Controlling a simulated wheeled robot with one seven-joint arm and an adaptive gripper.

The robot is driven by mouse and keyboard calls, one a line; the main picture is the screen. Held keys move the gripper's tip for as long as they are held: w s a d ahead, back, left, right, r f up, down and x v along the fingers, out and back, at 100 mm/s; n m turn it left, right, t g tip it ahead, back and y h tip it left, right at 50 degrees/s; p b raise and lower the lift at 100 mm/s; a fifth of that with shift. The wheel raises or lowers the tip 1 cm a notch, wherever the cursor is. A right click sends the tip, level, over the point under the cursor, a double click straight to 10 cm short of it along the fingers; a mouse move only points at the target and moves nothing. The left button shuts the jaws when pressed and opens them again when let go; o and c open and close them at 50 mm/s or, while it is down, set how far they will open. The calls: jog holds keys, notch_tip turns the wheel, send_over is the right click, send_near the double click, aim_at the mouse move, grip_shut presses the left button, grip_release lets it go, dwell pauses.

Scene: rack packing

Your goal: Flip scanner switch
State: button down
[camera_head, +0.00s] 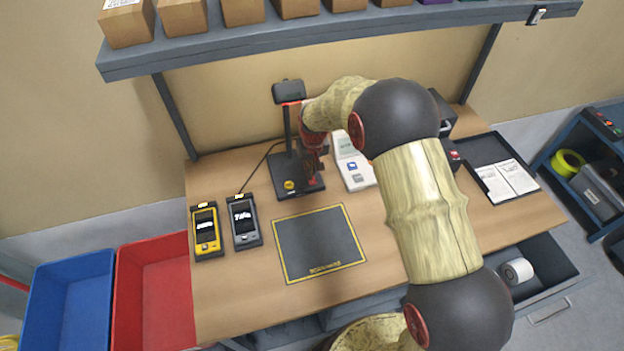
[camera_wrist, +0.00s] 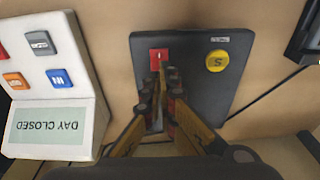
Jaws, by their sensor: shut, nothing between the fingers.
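The scanner stands at the back of the workbench, with a black base (camera_head: 262,183), a thin post and a dark head (camera_head: 289,92) with a red edge. In the wrist view the base (camera_wrist: 195,95) carries a red switch (camera_wrist: 158,54) and a round yellow button (camera_wrist: 216,62). My gripper (camera_head: 313,176) points down over the right part of the base. In the wrist view my gripper (camera_wrist: 160,78) is shut and empty, its tips at the near edge of the red switch. I cannot tell whether they touch it. In the head view my gripper hides the switch.
A white terminal (camera_wrist: 48,95) reading "DAY CLOSED" stands close beside the base; it also shows in the head view (camera_head: 354,168). Two handheld devices (camera_head: 206,231) (camera_head: 245,221) lie left of a clear dark mat (camera_head: 320,243). A shelf (camera_head: 330,34) with boxes hangs above.

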jog(key=shift+f, duration=0.5)
jog(key=shift+r, duration=0.1)
dwell(0.3)
jog(key=shift+r+p, duration=1.7)
jog(key=shift+r, duration=1.75)
